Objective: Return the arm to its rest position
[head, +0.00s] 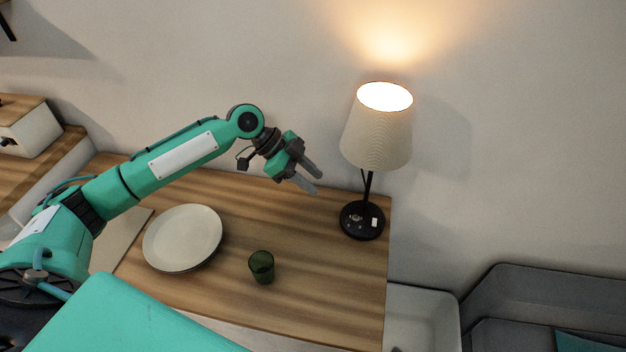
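My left arm comes in from the left and reaches over a wooden cabinet top. My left gripper (314,182) is open, its two grey fingers apart with nothing between them. It is to the left of the lit table lamp and appears apart from it. My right gripper is not in view.
The lamp (375,140) stands at the top's right end. A white plate (183,238) and a dark green cup (261,267) stand on the wooden top (325,285). A grey sofa (520,300) is at lower right. A wall (520,130) rises behind.

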